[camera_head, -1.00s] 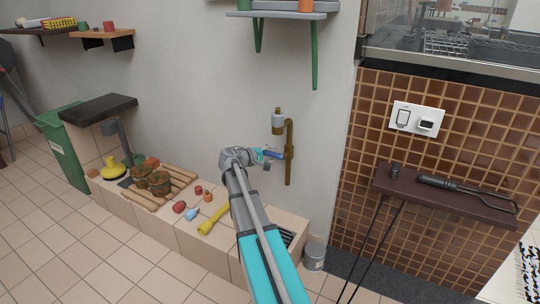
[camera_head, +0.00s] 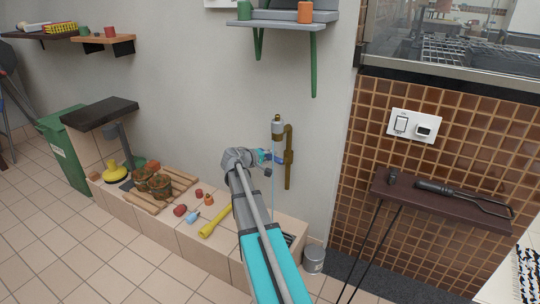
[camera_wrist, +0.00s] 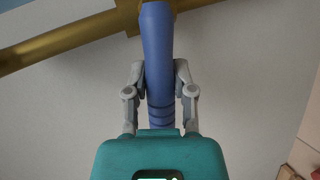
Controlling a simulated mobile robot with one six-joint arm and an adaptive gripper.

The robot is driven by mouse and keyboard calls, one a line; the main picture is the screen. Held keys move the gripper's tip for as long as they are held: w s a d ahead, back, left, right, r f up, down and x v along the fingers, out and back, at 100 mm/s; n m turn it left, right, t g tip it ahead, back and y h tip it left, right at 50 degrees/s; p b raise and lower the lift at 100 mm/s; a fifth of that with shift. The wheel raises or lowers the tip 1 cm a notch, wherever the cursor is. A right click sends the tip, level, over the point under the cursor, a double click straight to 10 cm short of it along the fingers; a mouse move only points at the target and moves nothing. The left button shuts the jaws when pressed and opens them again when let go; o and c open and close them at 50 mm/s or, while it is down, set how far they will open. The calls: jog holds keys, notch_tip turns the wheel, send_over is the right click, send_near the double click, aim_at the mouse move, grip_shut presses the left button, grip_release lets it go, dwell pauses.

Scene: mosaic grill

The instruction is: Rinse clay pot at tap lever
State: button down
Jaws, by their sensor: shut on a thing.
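My gripper (camera_head: 262,157) is shut on the blue tap lever (camera_head: 277,159). In the wrist view, its two fingers (camera_wrist: 160,76) press on both sides of the blue lever (camera_wrist: 157,40), which runs up to the brass pipe (camera_wrist: 72,41). The brass tap (camera_head: 289,160) is fixed to the wall, and a thin light-blue stream of water (camera_head: 273,195) falls below its spout. I cannot tell which pot is the clay pot. Small reddish pots (camera_head: 208,200) and brown pots (camera_head: 160,186) by a wooden rack sit on the tiled ledge, left of my gripper.
A yellow tool (camera_head: 215,220) and a small blue item (camera_head: 192,217) lie on the ledge (camera_head: 180,236). A grey bucket (camera_head: 314,258) stands at its right end. A dark shelf (camera_head: 445,205) holds a black tool at the right. An orange pot (camera_head: 305,12) stands on the upper shelf.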

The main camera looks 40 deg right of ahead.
jog(key=shift+r+m, duration=0.2)
jog(key=shift+m, duration=0.1)
jog(key=shift+c, duration=2.2)
grip_release()
jog(key=shift+f, duration=0.1)
jog(key=f+n+g+h+b, duration=0.1)
jog(key=f+n+b, duration=0.1)
jog(key=b, duration=0.1)
jog(key=shift+w+b, duration=0.1)
jog(key=shift+b, duration=0.25)
jog(key=r+p+v, duration=0.1)
jog(key=p+v, duration=0.4)
jog(key=v, duration=0.9)
jog(key=s+a+r+y+p, duration=0.7)
jog(key=a+r+p, duration=0.6)
jog(key=p, duration=0.9)
jog(key=shift+s+r+p, duration=0.15)
jog(key=shift+s+p, duration=0.1)
jog(key=shift+p, duration=0.1)
